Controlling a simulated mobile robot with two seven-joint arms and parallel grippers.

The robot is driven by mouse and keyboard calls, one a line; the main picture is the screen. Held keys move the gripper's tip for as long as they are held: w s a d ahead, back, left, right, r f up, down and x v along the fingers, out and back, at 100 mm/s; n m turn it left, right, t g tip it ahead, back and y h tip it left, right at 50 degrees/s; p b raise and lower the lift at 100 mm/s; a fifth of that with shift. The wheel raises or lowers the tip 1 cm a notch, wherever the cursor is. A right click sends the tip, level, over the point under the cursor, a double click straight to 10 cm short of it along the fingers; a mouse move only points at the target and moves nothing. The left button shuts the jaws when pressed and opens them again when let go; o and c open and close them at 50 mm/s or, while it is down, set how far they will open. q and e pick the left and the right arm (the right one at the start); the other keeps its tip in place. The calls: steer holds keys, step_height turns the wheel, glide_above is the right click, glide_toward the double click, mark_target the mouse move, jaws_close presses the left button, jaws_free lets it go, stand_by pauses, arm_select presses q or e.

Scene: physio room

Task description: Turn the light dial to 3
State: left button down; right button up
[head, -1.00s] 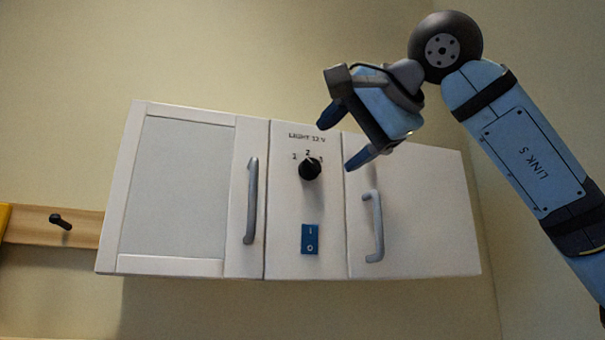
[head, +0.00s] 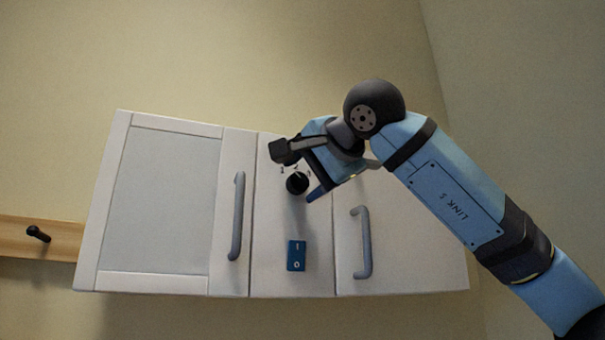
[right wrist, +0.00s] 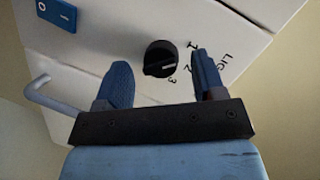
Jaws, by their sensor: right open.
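The light dial is a round black knob (head: 297,184) on the white cabinet's middle panel, and it also shows in the right wrist view (right wrist: 160,57). Its white mark points roughly at the 2; the numbers 1, 2 and 3 are printed around it. My right gripper (head: 301,175) is open in front of the panel at the dial. In the right wrist view its two blue fingers (right wrist: 159,70) stand on either side of the dial, with nothing held. I cannot tell whether they touch it. In the head view the gripper covers the lettering above the dial. My left gripper is not in view.
A blue rocker switch (head: 296,255) sits below the dial. Grey bar handles stand out on the left door (head: 237,216) and right door (head: 362,243). A wooden rail with a dark peg (head: 38,234) is at the far left.

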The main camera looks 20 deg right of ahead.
steer(key=shift+w+a+f, duration=0.1)
steer(key=shift+w+a, duration=0.05)
steer(key=shift+w, duration=0.45)
steer(key=c, duration=0.9)
